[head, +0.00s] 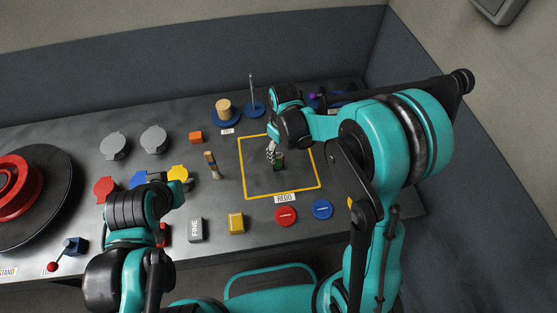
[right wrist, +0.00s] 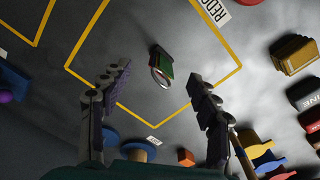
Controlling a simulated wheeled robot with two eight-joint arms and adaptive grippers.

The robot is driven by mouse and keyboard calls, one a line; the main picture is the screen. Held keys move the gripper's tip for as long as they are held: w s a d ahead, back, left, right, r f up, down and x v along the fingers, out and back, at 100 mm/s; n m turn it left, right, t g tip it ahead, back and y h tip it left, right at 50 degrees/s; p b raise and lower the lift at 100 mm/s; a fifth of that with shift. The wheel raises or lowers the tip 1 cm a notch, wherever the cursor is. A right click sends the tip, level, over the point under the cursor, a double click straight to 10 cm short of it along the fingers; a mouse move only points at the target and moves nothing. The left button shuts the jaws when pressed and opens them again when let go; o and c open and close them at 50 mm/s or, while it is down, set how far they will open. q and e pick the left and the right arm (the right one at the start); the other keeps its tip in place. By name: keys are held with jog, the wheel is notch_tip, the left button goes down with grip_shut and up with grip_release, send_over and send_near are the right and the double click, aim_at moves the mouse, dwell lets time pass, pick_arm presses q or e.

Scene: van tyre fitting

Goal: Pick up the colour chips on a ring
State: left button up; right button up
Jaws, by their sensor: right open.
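The colour chips on a ring (right wrist: 165,62) lie on the dark bench inside a yellow outlined square; I see green and red chips and a pale metal ring. In the head view the chips (head: 280,162) are small and partly covered by my right gripper (head: 272,152). In the right wrist view my right gripper (right wrist: 160,82) is open, with one finger on either side of the chips and nothing between the pads touching them.
The yellow outline (head: 242,180) has a REDO label (head: 285,198) at its front edge. Near it are a red disc (head: 285,215), a blue disc (head: 322,209), a yellow block (head: 236,223), a grey FINE block (head: 195,230) and an orange cube (head: 196,137). The square is otherwise clear.

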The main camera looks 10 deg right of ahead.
aim_at(280, 170)
jog(key=f, duration=0.4)
jog(key=shift+w+a+b, duration=0.15)
jog(key=shift+a+b, duration=0.15)
jog(key=shift+b, duration=0.1)
notch_tip(280, 170, down, 5)
jog(key=shift+f+b, duration=0.2)
jog(key=shift+b, duration=0.7)
jog(key=shift+r, duration=0.1)
jog(key=shift+c, duration=0.3)
grip_shut()
